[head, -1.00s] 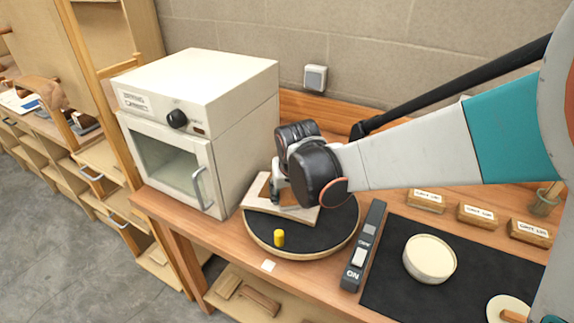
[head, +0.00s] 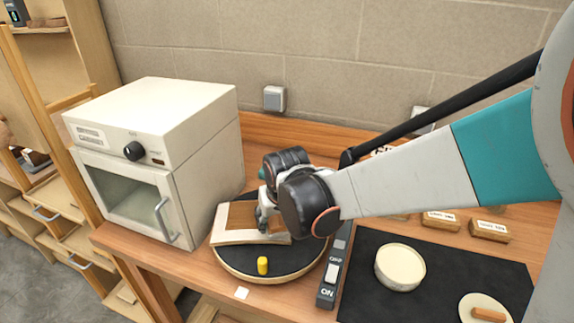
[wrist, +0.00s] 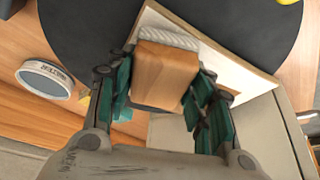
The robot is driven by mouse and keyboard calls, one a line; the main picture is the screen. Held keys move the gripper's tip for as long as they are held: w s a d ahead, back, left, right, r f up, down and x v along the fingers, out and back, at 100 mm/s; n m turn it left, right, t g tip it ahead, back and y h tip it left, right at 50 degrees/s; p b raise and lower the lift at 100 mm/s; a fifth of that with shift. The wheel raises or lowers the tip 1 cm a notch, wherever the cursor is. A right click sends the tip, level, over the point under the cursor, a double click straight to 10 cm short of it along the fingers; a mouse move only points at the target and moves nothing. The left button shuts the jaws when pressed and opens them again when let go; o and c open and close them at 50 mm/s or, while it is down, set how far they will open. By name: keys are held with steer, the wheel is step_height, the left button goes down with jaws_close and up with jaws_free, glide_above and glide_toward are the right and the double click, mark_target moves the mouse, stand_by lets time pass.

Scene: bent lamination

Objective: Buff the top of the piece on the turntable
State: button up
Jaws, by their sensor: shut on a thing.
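The round dark-topped turntable (head: 297,258) stands on the bench in front of the white oven. The piece (head: 232,238) lies on it, pale along its front edge with a brown area on top; a pale surface of it also shows in the wrist view (wrist: 240,75). My gripper (head: 264,216) is over the piece's right part. In the wrist view my gripper (wrist: 165,78) is shut on a wooden block (wrist: 165,72) with a whitish ribbed pad (wrist: 170,37). The block is over the piece; whether the pad touches it I cannot tell.
A yellow peg (head: 262,266) stands at the turntable's front. The white oven (head: 150,160) is close on the left. A switch strip (head: 332,275) lies right of the turntable. A round cream tin (head: 400,267) sits on a black mat (head: 440,275).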

steer(key=shift+s+d+f, duration=0.1)
steer(key=shift+s+d, duration=0.25)
steer(key=shift+d, duration=0.7)
steer(key=shift+s+d+f, duration=0.1)
steer(key=shift+s+d, duration=0.3)
steer(key=shift+d, duration=0.65)
steer(key=shift+s+d, duration=0.35)
steer(key=shift+d, duration=0.7)
steer(key=shift+w+a+f+b, duration=0.1)
steer(key=shift+w+a+b, duration=0.1)
steer(key=shift+a, duration=0.55)
steer(key=shift+w+a+b, duration=0.1)
steer(key=shift+w+a, duration=0.1)
steer(key=shift+a, duration=0.5)
steer(key=shift+s+d, duration=0.2)
steer(key=shift+d, duration=0.55)
steer(key=shift+s+d, duration=0.2)
steer(key=shift+d, duration=0.5)
step_height(320, 180, up, 6)
steer(key=p, duration=0.5)
step_height(320, 180, up, 3)
steer(key=shift+r+p, duration=0.1)
steer(key=shift+p, duration=1.1)
